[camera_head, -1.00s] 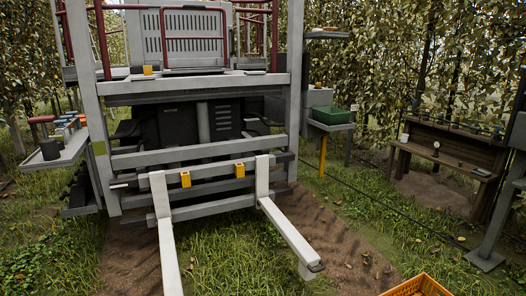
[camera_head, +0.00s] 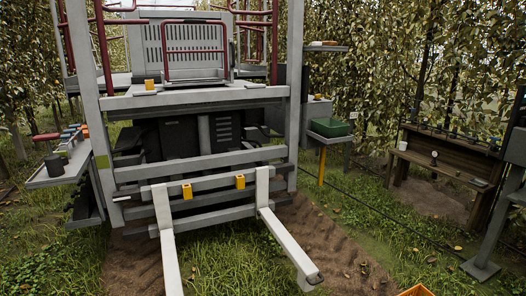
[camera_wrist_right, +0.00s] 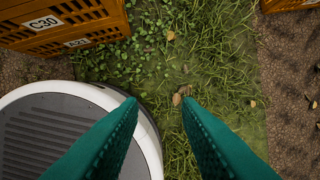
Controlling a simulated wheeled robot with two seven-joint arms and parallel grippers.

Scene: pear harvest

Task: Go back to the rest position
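My right gripper (camera_wrist_right: 160,103) shows in the right wrist view as two green ribbed fingers. They are apart, with nothing between them, and point down over grass and fallen leaves. Neither gripper shows in the head view, and my left gripper is in no view.
Orange crates (camera_wrist_right: 62,27) stand at the upper left of the wrist view; another crate (camera_head: 417,291) shows at the head view's bottom edge. A grey machine (camera_head: 205,103) with two forks (camera_head: 288,243) stands ahead. A green bin (camera_head: 330,127) and wooden bench (camera_head: 440,167) are right. Grass between is open.

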